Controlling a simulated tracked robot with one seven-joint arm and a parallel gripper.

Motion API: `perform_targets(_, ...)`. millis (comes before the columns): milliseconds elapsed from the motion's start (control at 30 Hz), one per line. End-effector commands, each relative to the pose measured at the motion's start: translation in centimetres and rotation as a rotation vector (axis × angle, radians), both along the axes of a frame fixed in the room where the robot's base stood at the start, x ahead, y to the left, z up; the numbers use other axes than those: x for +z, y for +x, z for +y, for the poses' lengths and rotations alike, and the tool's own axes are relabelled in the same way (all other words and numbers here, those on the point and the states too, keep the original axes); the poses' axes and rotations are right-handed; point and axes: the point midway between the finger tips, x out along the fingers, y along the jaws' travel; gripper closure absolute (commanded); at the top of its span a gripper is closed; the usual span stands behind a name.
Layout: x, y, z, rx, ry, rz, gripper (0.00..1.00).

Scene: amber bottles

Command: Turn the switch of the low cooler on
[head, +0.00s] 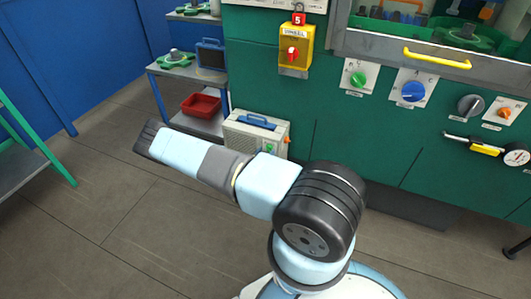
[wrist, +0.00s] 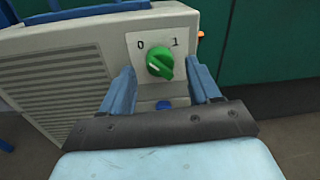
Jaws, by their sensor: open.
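The low cooler (head: 243,131) is a beige box with a blue top handle and a side grille, standing on the floor by the green cabinet. It fills the wrist view (wrist: 60,75). Its switch is a green knob (wrist: 160,62) on a white plate marked 0 at upper left and 1 at upper right. The knob's ridge slants from upper left to lower right, with a pale mark on its left part. My gripper (wrist: 162,82) is open, with one blue finger on each side below the knob. Contact with the knob cannot be told. The gripper is not clearly visible in the head view.
A shelf with a red tray (head: 201,105) stands left of the cooler. The green cabinet (head: 345,140) carries other knobs and a yellow switch box (head: 296,48). Open floor lies at left.

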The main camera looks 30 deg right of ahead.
Motion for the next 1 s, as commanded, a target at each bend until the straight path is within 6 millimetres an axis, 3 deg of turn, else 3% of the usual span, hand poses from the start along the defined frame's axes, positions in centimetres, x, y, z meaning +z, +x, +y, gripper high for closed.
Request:
perform_targets(200, 0.02, 0.74, -1.14, 0.0, -0.001, 0.0, 0.38)
perform_targets(500, 0.02, 0.8, -1.25, 0.0, -0.001, 0.001, 0.39)
perform_targets(1000, 0.02, 0.76, -1.28, -0.001, 0.0, 0.0, 0.87)
